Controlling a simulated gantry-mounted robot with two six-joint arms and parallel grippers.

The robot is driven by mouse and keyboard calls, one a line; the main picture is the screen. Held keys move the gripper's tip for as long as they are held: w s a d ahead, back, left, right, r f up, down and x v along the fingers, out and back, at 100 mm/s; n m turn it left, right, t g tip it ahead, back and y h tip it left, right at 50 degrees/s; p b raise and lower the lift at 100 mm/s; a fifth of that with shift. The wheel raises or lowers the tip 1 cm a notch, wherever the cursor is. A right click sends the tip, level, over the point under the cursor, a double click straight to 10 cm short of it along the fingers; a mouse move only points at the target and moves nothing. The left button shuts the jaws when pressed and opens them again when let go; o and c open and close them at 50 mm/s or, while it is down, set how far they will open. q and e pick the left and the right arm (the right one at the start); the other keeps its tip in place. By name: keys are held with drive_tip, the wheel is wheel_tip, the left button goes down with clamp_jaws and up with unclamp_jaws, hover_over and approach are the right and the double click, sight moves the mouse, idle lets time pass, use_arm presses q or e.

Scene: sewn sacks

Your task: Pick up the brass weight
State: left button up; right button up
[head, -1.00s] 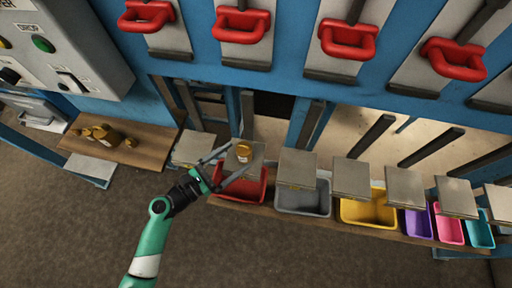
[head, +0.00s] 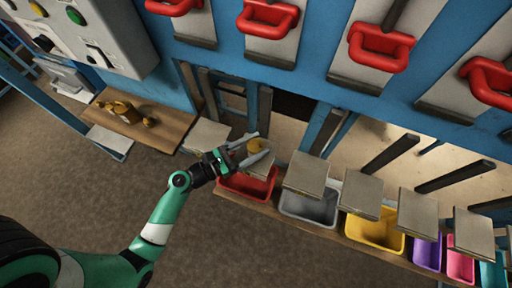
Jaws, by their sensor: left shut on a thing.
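The brass weight (head: 255,145) is a small gold cylinder over the grey plate (head: 262,160) above the red bin. My left gripper (head: 254,150) reaches in from the lower left and is shut on the brass weight, with one finger on each side of it. I cannot tell whether the weight still touches the plate. My right gripper is not in view.
Several brass weights (head: 122,112) stand on a wooden shelf (head: 158,128) at the left. A row of bins includes red (head: 246,187), grey (head: 312,206) and yellow (head: 375,233), with grey plates above. Red handles (head: 270,18) line the blue wall.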

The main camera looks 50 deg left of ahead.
sight(254, 146)
use_arm(q)
clamp_jaws()
drive_tip(key=shift+r, duration=0.1)
drive_tip(key=shift+r+p, duration=0.45)
drive_tip(key=shift+r, duration=0.05)
drive_tip(key=r, duration=0.1)
drive_tip(key=r+p, duration=0.2)
drive_tip(key=shift+s, duration=0.25)
drive_tip(key=s+d+r+p, duration=0.4)
drive_tip(key=s+r, duration=0.5)
drive_tip(key=s, duration=0.4)
drive_tip(key=shift+d+p, duration=0.15)
drive_tip(key=shift+p, duration=0.35)
